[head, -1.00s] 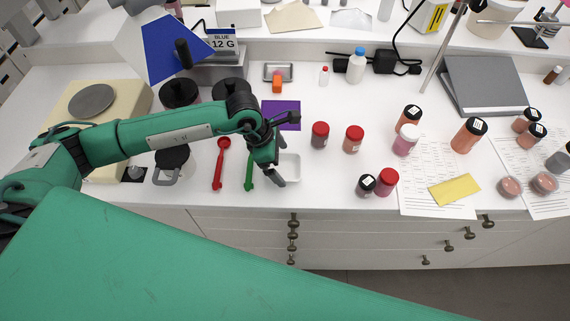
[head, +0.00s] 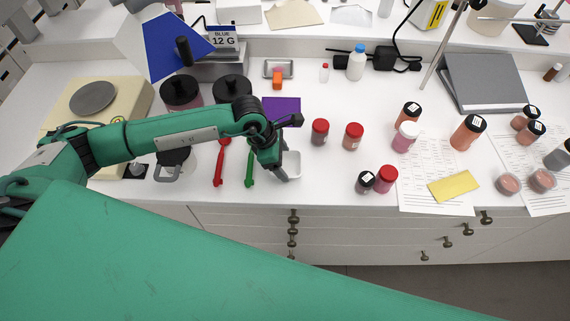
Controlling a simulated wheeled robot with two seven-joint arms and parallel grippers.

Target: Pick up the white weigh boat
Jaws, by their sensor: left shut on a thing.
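The white weigh boat (head: 292,164) is a small pale square dish near the front of the bench in the head view. My left gripper (head: 282,172) points down at its left side and is shut on it. The gripper hides the left part of the boat. I cannot tell whether the boat touches the bench or is slightly raised. My right gripper is not in view.
A green scoop (head: 250,166) and a red scoop (head: 221,164) lie just left of the gripper. A purple card (head: 283,110) lies behind. Red-capped jars (head: 320,132) stand to the right. A balance (head: 213,67) stands behind my left arm.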

